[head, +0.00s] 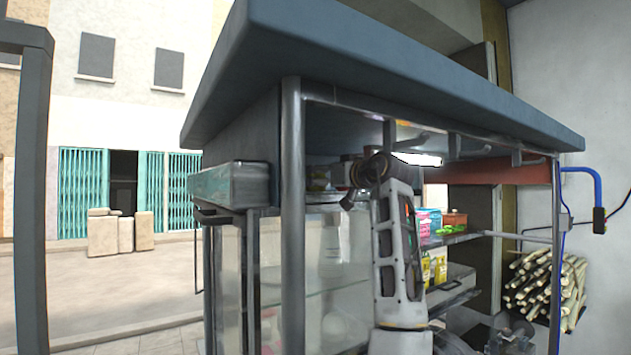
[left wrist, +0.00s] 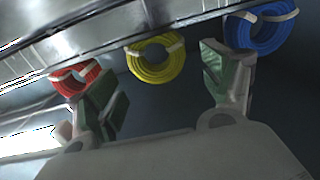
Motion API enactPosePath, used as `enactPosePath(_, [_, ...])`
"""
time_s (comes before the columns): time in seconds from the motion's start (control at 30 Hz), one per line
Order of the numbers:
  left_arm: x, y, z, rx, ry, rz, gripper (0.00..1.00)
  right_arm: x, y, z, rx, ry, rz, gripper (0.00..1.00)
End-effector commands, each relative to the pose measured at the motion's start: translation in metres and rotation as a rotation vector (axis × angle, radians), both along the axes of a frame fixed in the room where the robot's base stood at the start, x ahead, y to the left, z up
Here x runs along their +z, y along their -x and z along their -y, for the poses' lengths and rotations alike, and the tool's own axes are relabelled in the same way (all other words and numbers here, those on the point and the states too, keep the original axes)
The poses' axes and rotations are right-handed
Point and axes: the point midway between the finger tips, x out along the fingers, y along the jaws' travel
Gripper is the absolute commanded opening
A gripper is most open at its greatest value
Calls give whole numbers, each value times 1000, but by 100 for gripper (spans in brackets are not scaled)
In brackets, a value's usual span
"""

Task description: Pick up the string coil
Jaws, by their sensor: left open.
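Three string coils show in the left wrist view: a yellow coil (left wrist: 156,60) in the middle, a red coil (left wrist: 75,78) at the left and a blue coil (left wrist: 262,28) at the upper right. Each has a pale band. My left gripper (left wrist: 160,84) is open and empty, its green-padded fingers spread. The yellow coil appears between and beyond the fingertips. The left finger overlaps part of the red coil, and the right finger is close to the blue one. In the head view the arm reaches up under the stall roof; I cannot make out coils there. My right gripper is not in view.
The stall roof (head: 400,60) overhangs the arm, with a metal post (head: 293,220) left of it. A shelf (head: 450,239) with colourful packets is to the right. Sugarcane stalks (head: 540,288) are stacked at far right. A metal rail (left wrist: 110,35) runs by the coils.

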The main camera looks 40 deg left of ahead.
Motion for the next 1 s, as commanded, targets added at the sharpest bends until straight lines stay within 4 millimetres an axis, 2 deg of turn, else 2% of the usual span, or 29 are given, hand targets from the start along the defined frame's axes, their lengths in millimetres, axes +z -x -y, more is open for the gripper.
enactPosePath(0.3, [1,-7,-25,1,1,-1,82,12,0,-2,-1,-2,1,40])
enactPosePath(0.83, [-1,-7,-27,0,1,-1,82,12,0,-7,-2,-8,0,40])
enactPosePath(1.0, [0,-7,-27,0,1,-1,61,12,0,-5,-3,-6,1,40])
